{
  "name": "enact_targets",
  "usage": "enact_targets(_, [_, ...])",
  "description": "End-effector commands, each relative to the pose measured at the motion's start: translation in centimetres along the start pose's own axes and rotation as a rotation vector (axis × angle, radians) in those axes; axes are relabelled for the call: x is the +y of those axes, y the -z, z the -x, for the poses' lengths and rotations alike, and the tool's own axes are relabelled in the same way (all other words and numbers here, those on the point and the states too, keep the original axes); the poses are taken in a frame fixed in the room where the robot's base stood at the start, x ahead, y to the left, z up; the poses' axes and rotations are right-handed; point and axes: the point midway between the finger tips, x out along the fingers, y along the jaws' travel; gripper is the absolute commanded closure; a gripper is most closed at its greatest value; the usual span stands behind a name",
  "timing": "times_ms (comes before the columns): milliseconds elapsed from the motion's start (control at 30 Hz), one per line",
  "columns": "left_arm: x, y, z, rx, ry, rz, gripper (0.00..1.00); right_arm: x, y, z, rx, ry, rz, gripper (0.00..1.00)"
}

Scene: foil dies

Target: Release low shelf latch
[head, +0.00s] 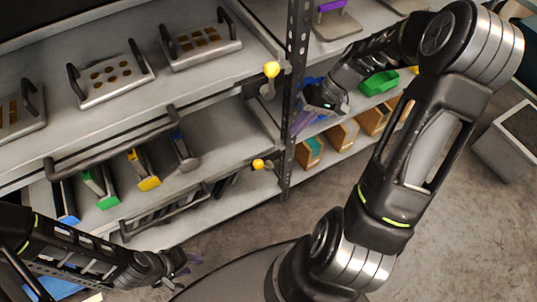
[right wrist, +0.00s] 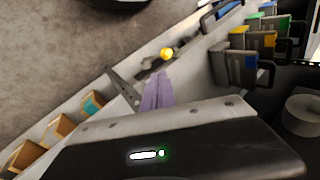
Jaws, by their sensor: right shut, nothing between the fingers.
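The low shelf latch shows as a yellow knob (head: 258,165) at the right front end of the lower pull-out shelf, beside the dark upright post. In the right wrist view a yellow knob (right wrist: 167,53) on a dark lever appears just past my fingertips; which latch it is I cannot tell for sure. My right gripper (head: 299,122) is up and right of the low knob, by the post, apart from it. Its purple fingers (right wrist: 158,90) are shut and empty. My left gripper (head: 184,269) is low in front of the shelves; its finger gap is too small to judge.
Another yellow knob (head: 271,69) sits on the shelf above. A dark front handle bar (head: 110,145) and colored-end dies (head: 145,170) are at left. The perforated post (head: 291,110) stands close to my right gripper. Cardboard bins (head: 342,136) line the right shelf. A grey bin (head: 508,140) stands on the floor.

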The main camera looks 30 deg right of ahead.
Motion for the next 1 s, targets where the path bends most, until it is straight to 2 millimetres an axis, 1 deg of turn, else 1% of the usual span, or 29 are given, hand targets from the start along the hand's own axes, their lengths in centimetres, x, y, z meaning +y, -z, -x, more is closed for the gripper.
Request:
enact_targets(267, [0.0,0.0,0.0,0.000,0.000,0.000,0.64,0.0,0.0,-0.2,0.000,-0.002,-0.001,1.00])
enact_targets(367, [0.0,0.0,-0.1,0.000,0.000,0.000,0.64,0.1,0.0,-0.6,0.000,-0.002,-0.002,1.00])
enact_targets(467, [0.0,0.0,-0.1,0.000,0.000,0.000,0.64,0.1,0.0,-1.5,-0.002,-0.001,-0.002,1.00])
enact_targets(567, [-0.1,0.0,-0.2,0.000,0.000,0.000,0.64,0.1,-0.1,-2.9,-0.003,0.000,-0.002,1.00])
enact_targets(667, [-0.1,0.0,-0.4,0.000,0.000,0.000,0.64,0.1,-0.1,-4.7,-0.003,0.000,-0.002,1.00])
enact_targets(900, [-0.3,0.0,-0.8,0.000,0.000,0.000,0.64,0.1,-0.1,-9.7,-0.004,0.000,-0.002,1.00])
enact_targets(1000, [-0.3,0.0,-0.8,0.000,0.000,0.000,0.64,-0.3,-0.1,-11.3,-0.003,0.000,-0.001,1.00])
